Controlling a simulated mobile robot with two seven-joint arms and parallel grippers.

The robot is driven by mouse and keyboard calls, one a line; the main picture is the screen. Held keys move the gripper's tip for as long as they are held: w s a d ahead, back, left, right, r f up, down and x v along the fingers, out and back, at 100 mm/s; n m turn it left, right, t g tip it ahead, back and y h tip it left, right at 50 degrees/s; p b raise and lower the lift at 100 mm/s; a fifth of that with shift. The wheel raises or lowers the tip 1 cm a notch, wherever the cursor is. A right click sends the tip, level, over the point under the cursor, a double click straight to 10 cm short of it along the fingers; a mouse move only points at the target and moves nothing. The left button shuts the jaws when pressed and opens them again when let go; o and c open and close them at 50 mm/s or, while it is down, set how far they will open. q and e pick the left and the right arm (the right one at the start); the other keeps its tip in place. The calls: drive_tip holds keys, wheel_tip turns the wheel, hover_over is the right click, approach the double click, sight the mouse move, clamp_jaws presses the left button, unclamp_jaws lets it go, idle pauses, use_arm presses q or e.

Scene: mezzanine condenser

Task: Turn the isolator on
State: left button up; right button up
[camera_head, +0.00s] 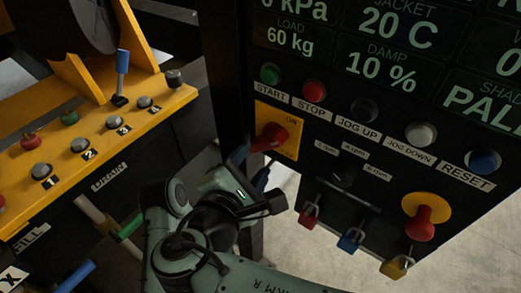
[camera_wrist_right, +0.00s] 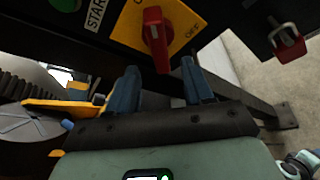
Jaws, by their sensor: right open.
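The isolator is a red rotary handle (camera_head: 270,137) on a yellow plate (camera_head: 291,147) marked ON at its top, on the dark panel. The handle lies roughly level across the plate in the head view. In the right wrist view the red handle (camera_wrist_right: 155,38) stands just beyond the fingertips, with a label that looks like OFF to its right. My right gripper (camera_head: 250,166) is open and empty below the handle in the head view. Its blue fingers (camera_wrist_right: 160,78) are apart, with the handle's near end between their directions; no contact is clear. My left gripper is out of view.
Several buttons, including green START (camera_head: 270,74) and red STOP (camera_head: 314,91), sit above the isolator. Padlocks hang below, one red (camera_head: 309,214). A red emergency knob (camera_head: 420,223) is at right. A yellow console (camera_head: 100,135) with a blue lever (camera_head: 122,68) stands at left.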

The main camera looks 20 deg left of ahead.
drive_tip(key=v, duration=0.5)
drive_tip(key=shift+s+r, duration=0.1)
idle(0.4)
